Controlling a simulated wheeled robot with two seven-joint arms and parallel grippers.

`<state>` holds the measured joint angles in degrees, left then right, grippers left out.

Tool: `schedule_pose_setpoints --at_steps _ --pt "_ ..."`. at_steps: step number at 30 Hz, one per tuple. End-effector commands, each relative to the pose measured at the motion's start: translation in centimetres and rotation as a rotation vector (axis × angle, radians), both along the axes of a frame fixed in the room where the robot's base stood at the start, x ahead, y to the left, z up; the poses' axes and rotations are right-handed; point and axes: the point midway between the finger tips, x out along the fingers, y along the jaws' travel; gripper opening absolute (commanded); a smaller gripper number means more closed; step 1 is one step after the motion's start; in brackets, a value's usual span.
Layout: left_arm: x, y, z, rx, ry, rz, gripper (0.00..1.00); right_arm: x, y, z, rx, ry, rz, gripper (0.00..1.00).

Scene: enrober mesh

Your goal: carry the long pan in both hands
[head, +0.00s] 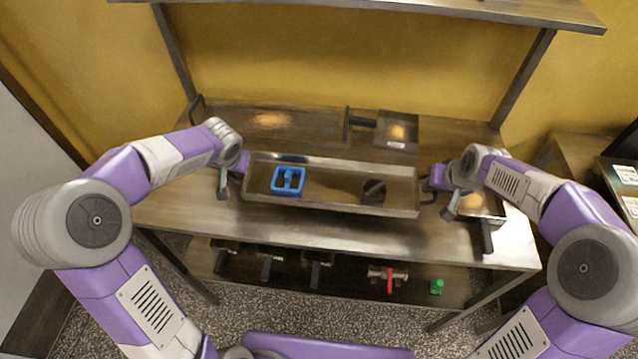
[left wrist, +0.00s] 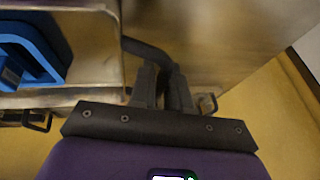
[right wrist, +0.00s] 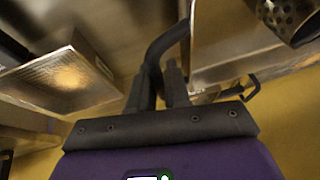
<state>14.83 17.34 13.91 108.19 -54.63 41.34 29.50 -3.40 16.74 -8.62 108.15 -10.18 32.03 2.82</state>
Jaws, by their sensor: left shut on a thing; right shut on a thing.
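The long pan (head: 330,172) is a shallow metal tray between my two arms in the head view, seen above the table and tilted slightly in the picture. A blue square object (head: 288,181) lies in its left part and a dark round perforated piece (head: 373,191) in its right part. My left gripper (left wrist: 168,80) is shut on the black handle at the pan's left end. My right gripper (right wrist: 162,78) is shut on the black handle at the right end. In the head view the left fingertips and the handle there are partly hidden.
The steel table (head: 250,232) lies beneath. A large flat tray (head: 270,122) and a smaller square pan (head: 397,131) stand at its back. Another pan (head: 480,206) sits at the right, partly behind my right gripper. A lower shelf (head: 330,278) holds several small items. An upper shelf (head: 420,8) spans the back.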

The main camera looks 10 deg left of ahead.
Motion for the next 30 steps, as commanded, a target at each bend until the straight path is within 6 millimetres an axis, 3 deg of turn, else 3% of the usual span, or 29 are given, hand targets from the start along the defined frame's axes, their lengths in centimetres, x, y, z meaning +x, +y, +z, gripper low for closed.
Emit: schedule_pose_setpoints --at_steps 17,30 --pt "0.1 0.0 0.0 0.0 -0.003 -0.001 0.0 0.1 0.0 0.0 0.001 -0.003 0.0 0.0" --pt "0.0 0.0 -1.6 0.0 -0.003 -0.001 0.0 0.1 0.0 -1.6 0.001 -0.003 0.0 0.0"
